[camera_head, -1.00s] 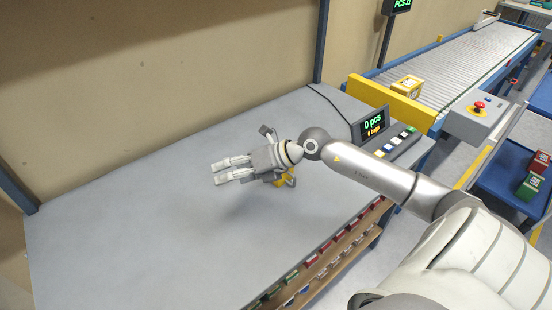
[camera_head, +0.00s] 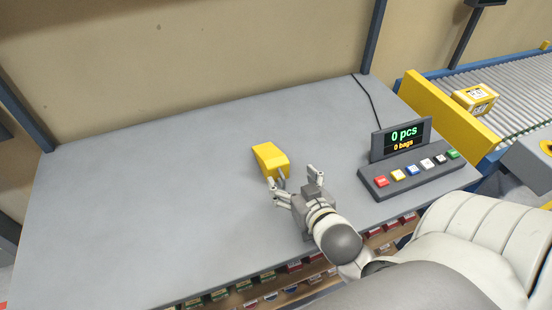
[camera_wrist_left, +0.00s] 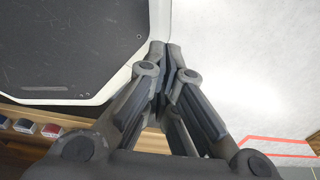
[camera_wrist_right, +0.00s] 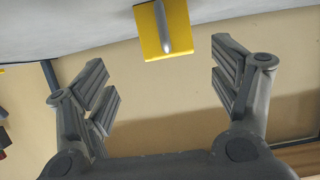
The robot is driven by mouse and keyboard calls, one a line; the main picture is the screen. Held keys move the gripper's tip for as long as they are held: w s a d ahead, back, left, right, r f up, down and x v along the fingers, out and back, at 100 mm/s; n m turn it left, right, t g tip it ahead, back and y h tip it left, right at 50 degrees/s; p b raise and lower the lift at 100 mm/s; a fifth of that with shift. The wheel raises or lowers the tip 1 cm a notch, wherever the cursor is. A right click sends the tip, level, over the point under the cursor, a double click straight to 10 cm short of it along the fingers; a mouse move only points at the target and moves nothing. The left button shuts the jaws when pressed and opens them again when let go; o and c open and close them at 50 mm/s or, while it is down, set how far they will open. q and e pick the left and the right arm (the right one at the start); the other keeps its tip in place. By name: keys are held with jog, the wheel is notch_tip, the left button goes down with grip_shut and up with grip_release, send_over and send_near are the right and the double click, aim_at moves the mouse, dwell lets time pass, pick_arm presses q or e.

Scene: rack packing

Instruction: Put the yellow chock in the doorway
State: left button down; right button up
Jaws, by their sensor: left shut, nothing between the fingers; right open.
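The yellow chock (camera_head: 270,157) is a wedge-shaped block with a grey metal handle at its near end. It lies on the grey table top (camera_head: 170,200), right of the middle. My right gripper (camera_head: 292,178) is open and empty, just in front of the chock and apart from it. In the right wrist view the chock (camera_wrist_right: 162,30) shows beyond the open fingers (camera_wrist_right: 165,75), with its handle facing me. My left gripper (camera_wrist_left: 168,48) is shut and empty in the left wrist view; it is out of the head view. No doorway shows.
A control panel (camera_head: 412,172) with coloured buttons and a display reading 0 pcs stands right of my right gripper. Beyond it is a roller conveyor (camera_head: 510,90) with a yellow box (camera_head: 474,98). Small boxes line a shelf under the table's front edge. The left of the table is clear.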

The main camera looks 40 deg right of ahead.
aim_at(274, 157)
jog(key=x, duration=0.4)
jog(key=shift+w+a, duration=0.15)
jog(key=shift+w, duration=0.25)
jog(key=shift+w+f, duration=0.1)
jog(key=shift+w, duration=0.25)
jog(key=shift+w+p, duration=0.25)
jog(key=shift+p, duration=0.1)
jog(key=w, duration=0.4)
jog(key=shift+d+f+p, duration=0.15)
jog(key=shift+d+p, duration=0.25)
jog(key=shift+w+d+f, duration=0.1)
jog(key=shift+w+f, duration=0.1)
jog(key=shift+w, duration=0.15)
pick_arm(q)
jog(key=shift+w+a+r, duration=0.15)
jog(key=shift+w+r, duration=0.15)
jog(key=shift+r, duration=0.45)
